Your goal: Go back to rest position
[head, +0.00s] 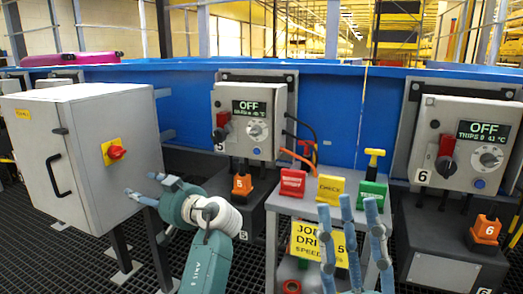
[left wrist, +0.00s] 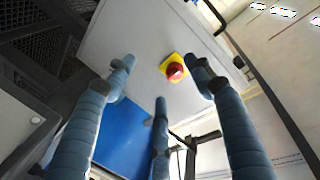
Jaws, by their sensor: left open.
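My left gripper (head: 146,187) is at the right side of the grey cabinet (head: 85,125), in front of its side edge. In the left wrist view the left gripper (left wrist: 160,72) has its three fingers spread with nothing between them. The cabinet's red knob on a yellow plate (head: 114,151) shows past the fingers in the left wrist view (left wrist: 174,70). I cannot tell whether a fingertip touches the cabinet. My right gripper (head: 350,212) points upward in front of the small tag stand, its blue fingers spread and empty.
The stand (head: 300,207) carries red, yellow and green blocks and a yellow job sign (head: 316,243). Control box 5 (head: 245,122) and control box 6 (head: 466,145) both read OFF. A blue conveyor wall (head: 340,100) runs behind. Dark grating (head: 40,255) covers the floor.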

